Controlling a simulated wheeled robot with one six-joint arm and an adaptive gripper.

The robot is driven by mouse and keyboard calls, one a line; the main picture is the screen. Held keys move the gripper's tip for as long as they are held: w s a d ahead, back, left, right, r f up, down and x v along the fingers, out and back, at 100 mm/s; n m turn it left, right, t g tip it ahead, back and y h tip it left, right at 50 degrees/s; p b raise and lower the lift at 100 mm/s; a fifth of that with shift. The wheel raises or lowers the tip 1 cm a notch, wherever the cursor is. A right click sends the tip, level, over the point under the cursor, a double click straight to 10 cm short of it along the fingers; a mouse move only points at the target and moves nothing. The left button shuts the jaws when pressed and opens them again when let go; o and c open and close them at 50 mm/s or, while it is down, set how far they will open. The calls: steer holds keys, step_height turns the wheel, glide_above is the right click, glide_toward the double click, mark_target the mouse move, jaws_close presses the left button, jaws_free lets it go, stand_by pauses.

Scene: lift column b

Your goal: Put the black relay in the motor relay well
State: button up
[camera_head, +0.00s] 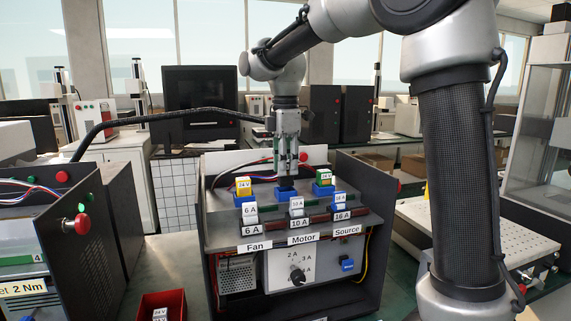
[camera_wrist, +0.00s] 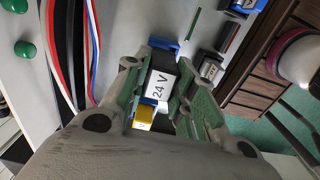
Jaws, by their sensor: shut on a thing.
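The black relay (camera_wrist: 161,82), with a white 24 V label, sits between the fingers of my gripper (camera_wrist: 163,100) in the wrist view. In the head view my gripper (camera_head: 287,165) points straight down over the middle position above the Motor label (camera_head: 303,239). The black relay's dark lower part (camera_head: 286,183) shows below the fingers there. The blue motor relay well (camera_wrist: 163,44) shows partly at the relay's edge; the rest is hidden. I cannot tell whether the relay is fully seated in it or only resting at its mouth.
A yellow relay (camera_head: 243,183) stands in the fan well on the left, and a green relay (camera_head: 324,175) in the source well on the right. Dark side panels flank the box.

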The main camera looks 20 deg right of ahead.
steer(key=shift+f, duration=1.7)
steer(key=o, duration=1.1)
step_height(320, 180, up, 12)
